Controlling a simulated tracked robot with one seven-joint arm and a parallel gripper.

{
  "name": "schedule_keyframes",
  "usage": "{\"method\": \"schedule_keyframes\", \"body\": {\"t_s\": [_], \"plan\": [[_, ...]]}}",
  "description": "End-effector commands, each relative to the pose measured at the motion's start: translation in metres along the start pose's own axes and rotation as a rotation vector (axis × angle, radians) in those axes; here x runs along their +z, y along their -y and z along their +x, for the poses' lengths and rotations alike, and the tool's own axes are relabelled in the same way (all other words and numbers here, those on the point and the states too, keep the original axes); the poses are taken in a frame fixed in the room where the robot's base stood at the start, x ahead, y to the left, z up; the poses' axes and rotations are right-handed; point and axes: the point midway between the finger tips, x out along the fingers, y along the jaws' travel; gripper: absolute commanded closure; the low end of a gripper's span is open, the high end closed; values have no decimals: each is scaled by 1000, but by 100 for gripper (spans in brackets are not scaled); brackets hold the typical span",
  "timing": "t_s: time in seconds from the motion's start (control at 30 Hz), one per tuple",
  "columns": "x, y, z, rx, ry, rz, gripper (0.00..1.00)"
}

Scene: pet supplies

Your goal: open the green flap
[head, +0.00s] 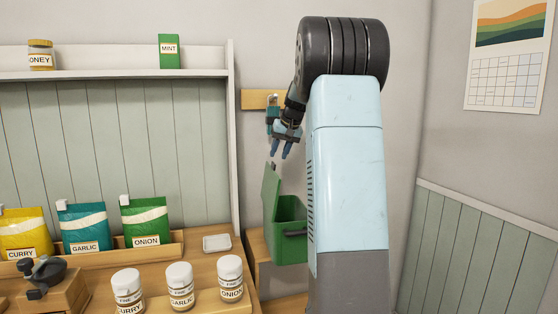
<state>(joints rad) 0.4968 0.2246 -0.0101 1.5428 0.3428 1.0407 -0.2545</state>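The green flap (271,205) stands raised, nearly upright, along the left side of a green bin (290,217). A small dark piece shows at the flap's top edge. The bin's opening shows to the right of the flap, and a dark handle is on its front. My gripper (281,154) points down just above the flap's top edge, a little to its right. Its two blue fingers are apart with nothing seen between them. It looks clear of the flap. My arm hides the bin's right side.
A wooden rail (256,99) is on the wall behind my gripper. To the left, a shelf unit holds pouches, including the onion pouch (146,222), and jars, including the onion jar (230,277). A calendar (508,55) hangs at right.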

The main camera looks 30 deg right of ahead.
Motion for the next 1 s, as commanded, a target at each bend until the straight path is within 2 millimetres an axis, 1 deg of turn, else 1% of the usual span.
{"method": "schedule_keyframes", "body": {"t_s": [0.03,0.1,0.3,0.4,0.5,0.7,1.0], "plan": [[0,0,-11,1,-2,0,66],[0,-1,-25,1,-2,1,66],[1,0,-63,0,-2,0,66],[2,1,-77,0,0,-2,66],[2,0,-86,0,1,-1,66],[2,0,-95,0,1,-2,66],[3,0,-95,0,2,-2,66]]}}
